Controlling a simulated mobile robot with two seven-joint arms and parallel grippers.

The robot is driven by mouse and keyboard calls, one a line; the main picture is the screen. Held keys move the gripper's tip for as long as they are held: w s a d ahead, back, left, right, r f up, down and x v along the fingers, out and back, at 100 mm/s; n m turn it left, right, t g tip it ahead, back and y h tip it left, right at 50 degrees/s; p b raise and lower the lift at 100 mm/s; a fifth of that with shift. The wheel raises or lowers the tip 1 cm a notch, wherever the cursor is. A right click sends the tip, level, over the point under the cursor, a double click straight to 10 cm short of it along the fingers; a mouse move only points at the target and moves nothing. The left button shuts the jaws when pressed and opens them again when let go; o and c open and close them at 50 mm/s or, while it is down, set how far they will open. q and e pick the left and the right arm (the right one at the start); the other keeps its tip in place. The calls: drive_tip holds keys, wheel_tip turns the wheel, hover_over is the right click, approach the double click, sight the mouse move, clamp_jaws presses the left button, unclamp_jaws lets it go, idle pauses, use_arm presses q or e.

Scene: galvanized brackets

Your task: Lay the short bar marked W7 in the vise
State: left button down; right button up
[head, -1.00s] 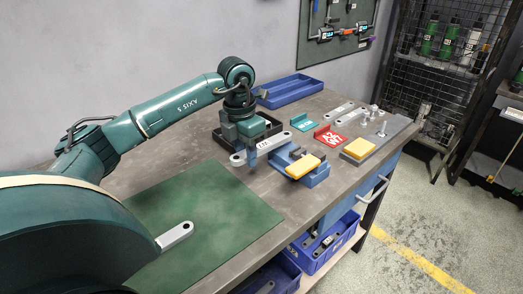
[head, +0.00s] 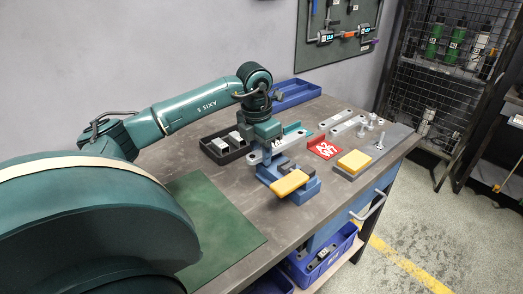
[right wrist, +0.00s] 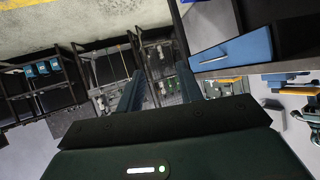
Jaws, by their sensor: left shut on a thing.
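A short grey bar (head: 291,143) is held by my left gripper (head: 267,150) in the head view. The gripper's fingers cover part of the bar's marking, so I cannot read it in full. The blue vise (head: 309,187) with a yellow block (head: 290,182) at its front stands on the bench. The bar shows just behind or above the vise's rear jaw; I cannot tell the height between them. My right gripper's two blue fingers stand apart with nothing between them in the right wrist view (right wrist: 160,92), away from the bench top.
A red plate marked A2 W7 (head: 324,149) lies right of the vise. A grey plate (head: 387,152) with upright pins and a yellow block is further right. A black tray (head: 209,151) stands left of the gripper, a blue tray (head: 313,93) behind. The green mat (head: 225,222) looks clear where visible.

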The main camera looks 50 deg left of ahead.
use_arm(q)
drive_tip(key=shift+f+b, duration=0.9)
drive_tip(key=shift+f, duration=0.45)
drive_tip(key=shift+f+b, duration=0.55)
drive_tip(key=shift+f, duration=0.5)
use_arm(e)
drive_tip(key=shift+w+a+f+m, duration=0.15)
drive_tip(key=shift+f+m, duration=0.25)
drive_tip(key=shift+f, duration=0.4)
use_arm(q)
drive_tip(key=c, duration=1.4)
unclamp_jaws()
drive_tip(key=shift+c, duration=0.2)
drive_tip(key=o, duration=0.4)
use_arm(e)
drive_tip(key=shift+f, duration=0.2)
use_arm(q)
drive_tip(key=r, duration=0.8)
drive_tip(key=s+r, duration=0.1)
drive_tip(key=r, duration=0.3)
drive_tip(key=shift+r+p, duration=0.35)
drive_tip(key=shift+p, duration=0.05)
drive_tip(key=shift+s+r, duration=0.1)
drive_tip(key=shift+r, duration=0.15)
use_arm(e)
drive_tip(key=shift+r, duration=0.4)
